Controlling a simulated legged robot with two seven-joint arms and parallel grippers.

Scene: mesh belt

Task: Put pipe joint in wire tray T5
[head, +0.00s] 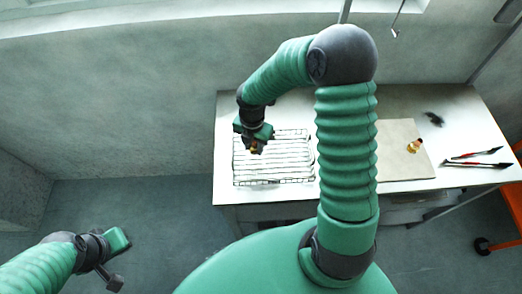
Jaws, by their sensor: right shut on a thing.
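The wire tray T5 (236,172) is a shallow mesh tray with pale slats, at the left end of the white table. My right gripper (254,146) is over the tray's upper left part, pointing down, and is shut on a small brass-orange piece, the pipe joint (254,151). The gripper hides most of the joint. I cannot tell whether the joint touches the tray.
A beige board (395,165) lies right of my right arm, with another small brass-coloured piece (414,146) on it. A dark item (434,119) and red-black handled tools (477,158) lie on the table (455,185) further right. An orange object (513,200) stands at the right edge.

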